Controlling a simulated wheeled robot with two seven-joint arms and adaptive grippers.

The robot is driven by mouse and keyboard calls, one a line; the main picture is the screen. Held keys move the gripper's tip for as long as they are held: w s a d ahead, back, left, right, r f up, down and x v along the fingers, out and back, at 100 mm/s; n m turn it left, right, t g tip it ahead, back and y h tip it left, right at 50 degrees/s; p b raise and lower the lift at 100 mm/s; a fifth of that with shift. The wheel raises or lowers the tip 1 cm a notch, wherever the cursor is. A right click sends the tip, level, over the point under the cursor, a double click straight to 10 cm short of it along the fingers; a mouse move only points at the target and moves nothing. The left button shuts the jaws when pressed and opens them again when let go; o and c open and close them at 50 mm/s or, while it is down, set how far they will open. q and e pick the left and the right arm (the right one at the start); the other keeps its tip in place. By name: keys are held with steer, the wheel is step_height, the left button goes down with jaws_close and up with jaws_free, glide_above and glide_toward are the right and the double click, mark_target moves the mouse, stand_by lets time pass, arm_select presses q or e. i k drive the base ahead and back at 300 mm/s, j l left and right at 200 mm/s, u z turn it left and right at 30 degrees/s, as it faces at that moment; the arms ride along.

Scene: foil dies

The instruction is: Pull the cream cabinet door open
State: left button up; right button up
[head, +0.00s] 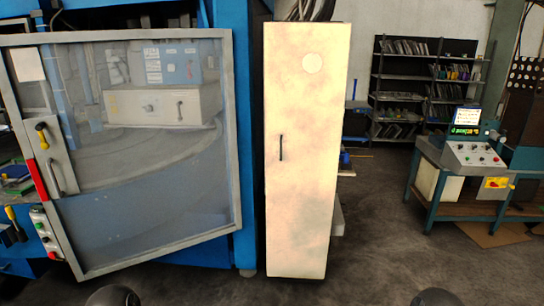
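The cream cabinet door (312,190) is a tall narrow panel in the middle of the head view. It has a dark vertical bar handle (281,147) near its left edge and a pale round disc near its top. The door looks shut, though its edges against the cabinet are hard to tell. Two dark rounded shapes at the bottom edge look like parts of my own arms. Neither gripper's fingers show in the head view.
A blue machine with a grey-framed clear door (150,215) stands close on the left. Dark shelves (425,85) stand at the back right. A control box (472,152) sits on a blue-green bench (432,190) at right. The floor right of the cabinet is clear.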

mark_target(306, 65)
steer(key=i+j+u, duration=0.1)
steer(key=i+u, duration=0.15)
steer(key=i, duration=0.45)
steer(key=i+u, duration=0.25)
steer(key=i, duration=0.45)
steer(key=i+l+u, duration=0.25)
steer(key=i, duration=0.4)
steer(key=j, duration=0.1)
